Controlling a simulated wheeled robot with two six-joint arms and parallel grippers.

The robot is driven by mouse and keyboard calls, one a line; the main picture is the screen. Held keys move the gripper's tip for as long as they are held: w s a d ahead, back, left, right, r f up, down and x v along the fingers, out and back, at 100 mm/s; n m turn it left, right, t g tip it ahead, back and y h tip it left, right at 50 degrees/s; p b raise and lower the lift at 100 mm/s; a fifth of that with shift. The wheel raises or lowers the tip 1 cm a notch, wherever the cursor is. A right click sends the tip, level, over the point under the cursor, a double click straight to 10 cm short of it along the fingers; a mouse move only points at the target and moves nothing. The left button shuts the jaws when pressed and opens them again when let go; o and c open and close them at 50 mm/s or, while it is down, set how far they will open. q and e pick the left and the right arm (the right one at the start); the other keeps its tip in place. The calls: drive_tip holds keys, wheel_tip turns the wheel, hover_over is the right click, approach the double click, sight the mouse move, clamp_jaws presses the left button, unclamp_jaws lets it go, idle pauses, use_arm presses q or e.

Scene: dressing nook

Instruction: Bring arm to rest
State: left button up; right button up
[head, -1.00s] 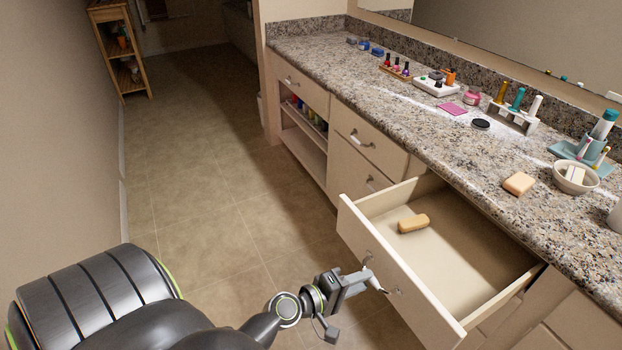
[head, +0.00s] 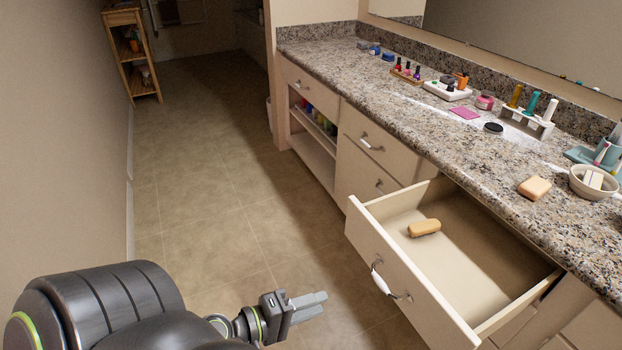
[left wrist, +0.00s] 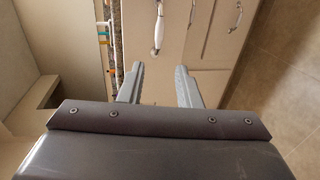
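My left gripper (head: 318,300) is at the lower middle of the head view, over the floor and to the left of the open drawer. In the left wrist view its two fingers (left wrist: 160,70) stand apart with nothing between them. The drawer (head: 385,290) is pulled out, with a tan, bar-shaped item (head: 424,228) lying inside. Its pale handle (head: 381,280) is clear of my gripper. A pale handle (left wrist: 158,32) also shows beyond the fingers in the left wrist view. My right gripper is out of view.
The granite counter (head: 420,120) runs along the right, bearing nail polish bottles (head: 407,70), a soap bar (head: 534,188) and a bowl (head: 592,183). A wooden shelf (head: 131,55) stands at the far left. The tiled floor (head: 215,190) between wall and cabinets is clear.

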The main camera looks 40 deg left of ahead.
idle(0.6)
